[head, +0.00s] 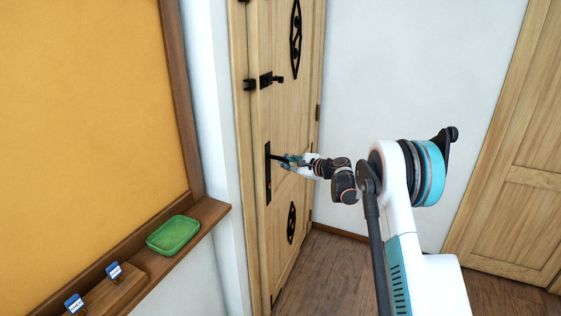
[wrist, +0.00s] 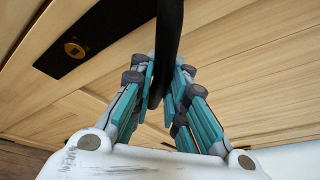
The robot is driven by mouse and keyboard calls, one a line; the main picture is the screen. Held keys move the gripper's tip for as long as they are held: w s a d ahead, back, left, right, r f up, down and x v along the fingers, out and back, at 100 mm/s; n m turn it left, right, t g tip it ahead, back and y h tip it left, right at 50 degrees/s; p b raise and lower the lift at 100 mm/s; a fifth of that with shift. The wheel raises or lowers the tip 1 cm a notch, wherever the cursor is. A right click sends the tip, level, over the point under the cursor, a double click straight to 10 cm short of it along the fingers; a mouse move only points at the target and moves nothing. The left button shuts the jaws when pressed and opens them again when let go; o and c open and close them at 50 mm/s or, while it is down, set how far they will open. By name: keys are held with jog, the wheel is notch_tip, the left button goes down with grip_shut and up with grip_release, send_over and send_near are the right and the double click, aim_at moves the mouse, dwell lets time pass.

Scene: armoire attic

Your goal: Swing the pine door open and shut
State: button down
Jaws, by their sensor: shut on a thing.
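The pine door (head: 285,115) is light wood with black iron fittings, left of centre in the head view. Its wood fills most of the wrist view (wrist: 240,60). A black lever handle (head: 274,156) sits on a dark plate (head: 268,186) near the door's left edge. My gripper (head: 287,161) is shut on this handle. In the wrist view, the teal fingers (wrist: 163,95) lie on both sides of the black lever (wrist: 169,35), and the plate with its round brass-coloured lock (wrist: 75,48) is at upper left. I cannot tell whether the door is slightly ajar.
A black bolt (head: 270,79) is above the handle. A ledge (head: 190,245) under an orange board (head: 90,110) holds a green tray (head: 174,235) at left. Another wooden door (head: 520,190) stands at right. The wooden floor (head: 330,265) between is clear.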

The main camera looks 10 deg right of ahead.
jog(key=s+d+n+y, duration=0.1)
jog(key=s+d, duration=0.2)
jog(key=d, duration=0.9)
jog(key=s+d+n+g, duration=0.1)
jog(key=s+d, duration=0.3)
jog(key=d, duration=0.8)
jog(key=shift+s+d+g+y+p, duration=0.3)
jog(key=shift+y+p, duration=0.05)
jog(key=shift+y, duration=0.05)
jog(key=c, duration=1.5)
grip_release()
jog(key=shift+c, duration=0.2)
jog(key=shift+r, duration=0.1)
jog(key=v, duration=1.2)
jog(key=shift+s+r, duration=0.1)
